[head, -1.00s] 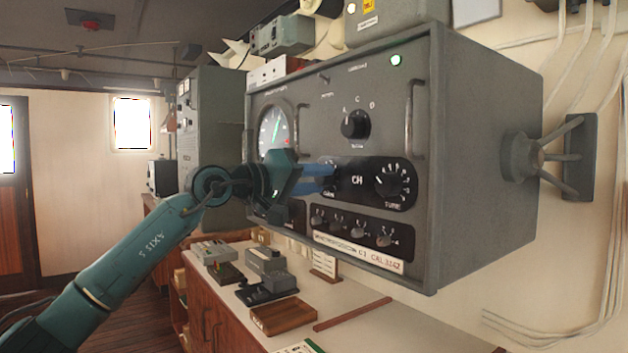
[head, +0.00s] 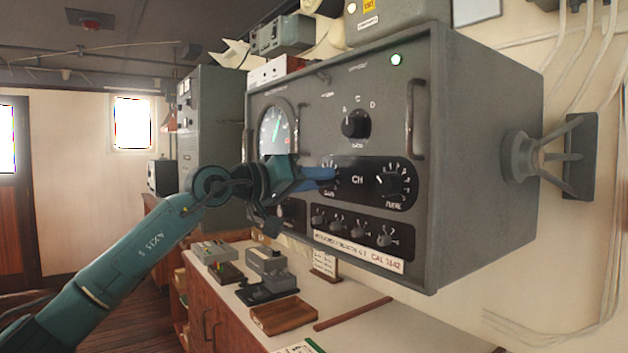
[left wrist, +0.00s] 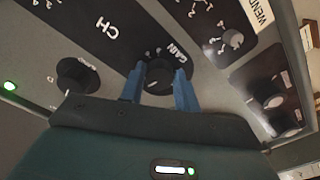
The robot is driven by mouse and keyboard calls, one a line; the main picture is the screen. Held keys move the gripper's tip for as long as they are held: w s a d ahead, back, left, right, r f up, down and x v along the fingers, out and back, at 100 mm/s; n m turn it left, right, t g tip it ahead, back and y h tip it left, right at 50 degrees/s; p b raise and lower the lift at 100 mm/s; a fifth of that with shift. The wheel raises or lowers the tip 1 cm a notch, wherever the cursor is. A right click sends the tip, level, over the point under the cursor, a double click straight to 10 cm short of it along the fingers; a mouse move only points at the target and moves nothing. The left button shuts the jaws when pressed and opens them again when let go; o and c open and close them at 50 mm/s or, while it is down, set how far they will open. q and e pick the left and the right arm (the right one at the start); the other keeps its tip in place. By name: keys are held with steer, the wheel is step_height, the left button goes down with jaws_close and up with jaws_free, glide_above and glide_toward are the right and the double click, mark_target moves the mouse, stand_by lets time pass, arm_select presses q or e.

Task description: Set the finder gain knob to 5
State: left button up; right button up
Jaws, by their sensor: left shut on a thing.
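The finder is a grey box (head: 480,130) on the wall with a black control panel. My left gripper (head: 326,177) is at the gain knob, at the left end of the "CH" panel, and covers most of it in the head view. In the left wrist view the gain knob (left wrist: 158,77) is black and round, with the word GAIN beside it. The blue fingers of my left gripper (left wrist: 159,88) are shut on it, one on each side. The number at its pointer is too small to read. My right gripper is not in view.
The tune knob (head: 391,184) is to the right on the same panel, and a selector knob (head: 355,124) is above. Small knobs (head: 337,224) sit below. Metal handles (head: 416,120) stick out from the front. A counter (head: 350,325) with a wooden tray (head: 283,315) lies below.

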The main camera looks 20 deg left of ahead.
arm_select(q)
steer(key=o, duration=1)
steer(key=shift+c, duration=0.2)
steer(key=b+v, duration=0.3)
steer(key=v, duration=1)
steer(key=shift+b, duration=0.3)
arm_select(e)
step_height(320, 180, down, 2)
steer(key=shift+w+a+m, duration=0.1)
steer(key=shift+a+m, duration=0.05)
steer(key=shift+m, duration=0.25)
